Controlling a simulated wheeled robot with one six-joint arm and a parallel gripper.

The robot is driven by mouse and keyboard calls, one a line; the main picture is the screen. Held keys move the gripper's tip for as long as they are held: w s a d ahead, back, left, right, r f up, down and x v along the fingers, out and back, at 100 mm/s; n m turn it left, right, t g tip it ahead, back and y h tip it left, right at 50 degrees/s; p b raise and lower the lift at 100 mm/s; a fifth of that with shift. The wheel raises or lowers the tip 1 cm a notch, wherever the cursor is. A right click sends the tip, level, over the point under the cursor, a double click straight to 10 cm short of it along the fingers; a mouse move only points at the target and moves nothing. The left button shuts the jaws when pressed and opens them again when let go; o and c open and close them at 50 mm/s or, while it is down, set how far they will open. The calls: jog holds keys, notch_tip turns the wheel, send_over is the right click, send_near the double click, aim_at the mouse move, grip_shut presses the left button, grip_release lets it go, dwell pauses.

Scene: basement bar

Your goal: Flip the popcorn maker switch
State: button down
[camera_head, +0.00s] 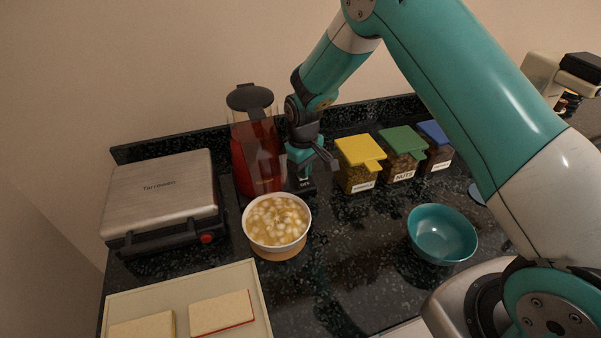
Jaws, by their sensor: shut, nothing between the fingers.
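A tall red appliance with a clear front and a black top, which looks like the popcorn maker (262,162), stands at the back of the counter. A small dark switch block (304,185) with light lettering, seemingly "OFF", sits just to its right. My gripper (318,172) is shut and empty, pointing down right above the switch block and beside the red appliance. I cannot tell whether its fingertips touch the block. The gripper hides part of the block's upper side, and the lever itself is too small to make out.
A white bowl of popcorn-like pieces (276,220) stands in front of the red appliance. Lidded jars (359,165) stand to the right, a teal bowl (441,234) nearer. A silver press (160,196) and a tray (253,292) with bread slices are left. The middle counter is clear.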

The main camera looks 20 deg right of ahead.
jog(key=shift+f, duration=0.2)
jog(key=shift+r+p, duration=2.25)
jog(key=shift+r, duration=1.3)
